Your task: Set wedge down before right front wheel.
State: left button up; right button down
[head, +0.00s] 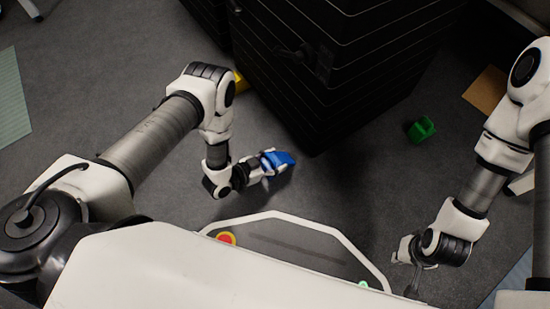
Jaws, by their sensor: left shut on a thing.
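My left gripper (268,164) is shut on a blue wedge-like block (281,160) and holds it in front of the black stacked cabinet (345,85), near its lower front corner. The block's height above the floor is hard to judge. No wheel can be made out under the dark cabinet, so the right front wheel is not seen. My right gripper (412,284) points down beside my base at the lower right; its fingers are too small and partly hidden to read.
A small green block (422,129) lies on the grey floor right of the cabinet. A yellow piece (240,82) shows at the cabinet's left side, partly behind my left arm. A tan flat item (487,90) lies at the right. The floor between the block and my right arm is clear.

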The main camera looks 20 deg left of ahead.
pick_arm(q)
jog(key=o, duration=1.5)
jog(key=shift+f, duration=0.1)
jog(key=shift+r, duration=0.3)
jog(key=s+a+r+n+g+y+p, duration=0.3)
jog(key=s+a+r+n+g+y, duration=0.1)
jog(key=s+r, duration=0.4)
jog(key=s+a+r+n+g+y+p, duration=0.4)
jog(key=s+a+r+g, duration=0.2)
jog(key=s, duration=0.7)
notch_tip(320, 180, up, 3)
jog(key=shift+a+f+g, duration=0.2)
jog(key=shift+a+g, duration=0.2)
jog(key=shift+a, duration=0.4)
